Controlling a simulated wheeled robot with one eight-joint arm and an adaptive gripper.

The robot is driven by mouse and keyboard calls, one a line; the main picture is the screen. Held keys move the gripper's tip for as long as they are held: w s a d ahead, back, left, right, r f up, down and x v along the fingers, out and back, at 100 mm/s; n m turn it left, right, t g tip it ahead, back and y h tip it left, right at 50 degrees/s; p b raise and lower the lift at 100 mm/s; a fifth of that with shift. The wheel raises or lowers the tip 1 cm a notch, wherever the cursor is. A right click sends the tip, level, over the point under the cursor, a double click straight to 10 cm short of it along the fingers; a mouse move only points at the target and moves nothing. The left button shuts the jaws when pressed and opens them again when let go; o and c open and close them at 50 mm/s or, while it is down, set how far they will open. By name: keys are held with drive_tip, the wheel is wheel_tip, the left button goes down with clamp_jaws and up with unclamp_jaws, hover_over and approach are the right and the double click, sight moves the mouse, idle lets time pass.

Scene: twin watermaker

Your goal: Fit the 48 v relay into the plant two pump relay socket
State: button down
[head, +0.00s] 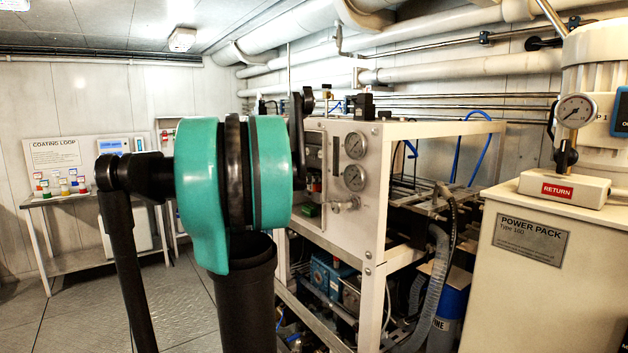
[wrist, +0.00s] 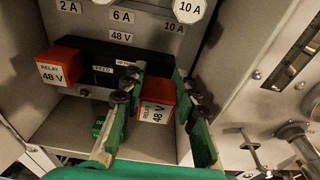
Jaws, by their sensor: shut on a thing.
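In the wrist view my gripper (wrist: 159,76) is shut on a red relay (wrist: 156,96) marked RELAY 48 V, with one green finger on each side. The held relay looks slightly turned. It is in front of the right part of a black socket strip (wrist: 90,56), below a 48 V label. Whether it touches the strip or is seated cannot be told. A second red relay (wrist: 60,68), also marked RELAY 48 V, sits at the strip's left end. A small FEED label shows on the strip; another label is partly hidden by my left finger. In the head view my arm hides the gripper.
Fuse labels and round white caps (wrist: 188,10) line the panel above. A small green part (wrist: 98,127) lies below the strip, left of my gripper. A panel with a gauge and fittings (wrist: 293,131) stands at right. The white machine frame (head: 372,240) and power pack (head: 530,285) show in the head view.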

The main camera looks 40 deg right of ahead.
drive_tip(key=shift+s+d, duration=0.1)
drive_tip(key=shift+d, duration=0.95)
drive_tip(key=c, duration=1.1)
unclamp_jaws()
drive_tip(key=shift+o, duration=0.2)
drive_tip(key=w+a+r, duration=0.1)
drive_tip(key=a, duration=1)
drive_tip(key=shift+w+a+r, duration=0.15)
drive_tip(key=shift+a+r, duration=0.1)
drive_tip(key=shift+a, duration=0.15)
